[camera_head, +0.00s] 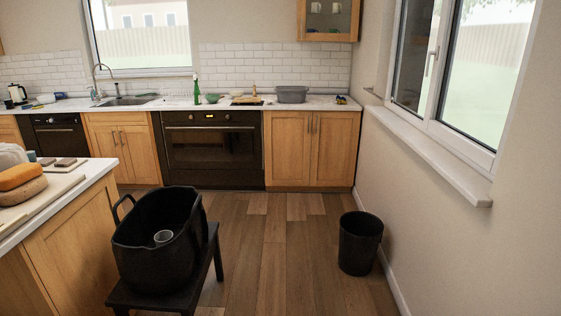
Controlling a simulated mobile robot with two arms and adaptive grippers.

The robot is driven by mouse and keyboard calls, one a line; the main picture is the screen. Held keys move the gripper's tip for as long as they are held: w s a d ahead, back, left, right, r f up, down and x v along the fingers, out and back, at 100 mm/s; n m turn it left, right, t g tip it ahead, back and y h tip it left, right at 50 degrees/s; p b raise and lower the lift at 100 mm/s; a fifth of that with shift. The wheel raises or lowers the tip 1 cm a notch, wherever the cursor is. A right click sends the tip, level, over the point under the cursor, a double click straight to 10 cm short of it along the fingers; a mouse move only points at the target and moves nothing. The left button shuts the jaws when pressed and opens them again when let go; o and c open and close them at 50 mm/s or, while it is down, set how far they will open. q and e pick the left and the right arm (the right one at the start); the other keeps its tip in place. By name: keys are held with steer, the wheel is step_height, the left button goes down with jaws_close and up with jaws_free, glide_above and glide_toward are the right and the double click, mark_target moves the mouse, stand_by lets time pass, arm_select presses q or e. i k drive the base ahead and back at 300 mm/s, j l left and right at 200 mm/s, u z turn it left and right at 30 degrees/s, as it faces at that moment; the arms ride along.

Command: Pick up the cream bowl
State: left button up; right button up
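I cannot make out a cream bowl for certain. A small pale round vessel (163,238) sits inside the black tub (150,262) at the lower left; it could be a cup or a small bowl, and its colour looks greyish. A small green bowl (213,98) stands on the far counter, next to a green bottle (196,89). Neither of my grippers shows in the view.
The tub stands on a dark stool (214,262). An island (75,240) with boards and round loaf-like items fills the left. A black bin (360,243) stands by the right wall. A grey basin (292,95) sits on the far counter. The wooden floor between is clear.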

mark_target(237, 94)
steer(key=i+j+z, duration=0.1)
steer(key=i+z, duration=0.15)
steer(key=i, duration=2.25)
steer(key=i+j+u, duration=0.15)
steer(key=i+u, duration=0.15)
steer(key=i, duration=0.5)
steer(key=i+u, duration=0.3)
steer(key=i, duration=0.45)
steer(key=i+l+u, duration=0.3)
steer(key=i, duration=0.45)
